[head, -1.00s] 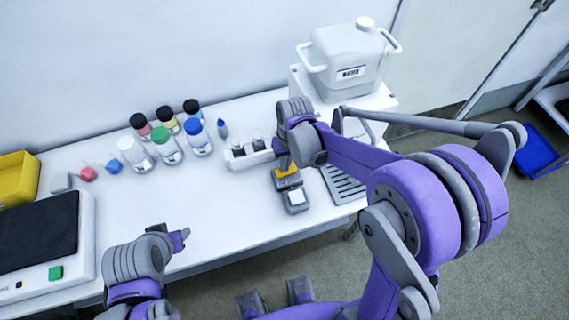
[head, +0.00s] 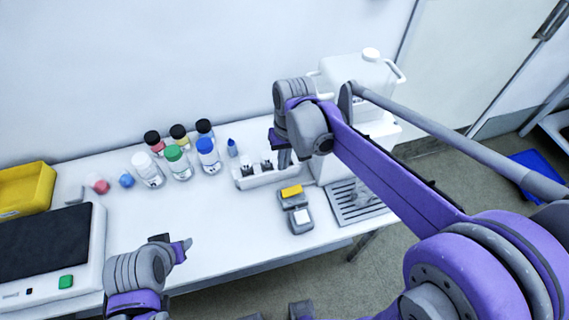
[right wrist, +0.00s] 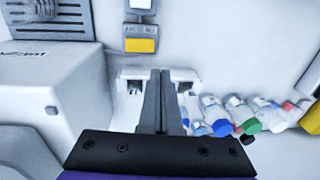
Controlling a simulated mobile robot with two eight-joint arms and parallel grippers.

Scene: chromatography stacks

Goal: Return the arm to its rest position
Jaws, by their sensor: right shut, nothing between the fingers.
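My right gripper (head: 284,160) is shut and empty, held raised near the right end of a white rack (head: 243,183). In the right wrist view its two fingers (right wrist: 161,75) lie side by side in front of the rack (right wrist: 190,76). My right arm crosses the picture from the lower right. My left gripper (head: 184,247) hangs over the front edge of the table, clear of the bottles; whether its fingers are open or shut does not show clearly.
Several capped bottles (head: 178,163) stand left of the rack. A grey device with a yellow top (head: 293,203) and a drain tray (head: 352,203) lie in front. A white jug (head: 357,80) stands behind my right arm. A balance (head: 95,250) and yellow bin (head: 25,190) are at left.

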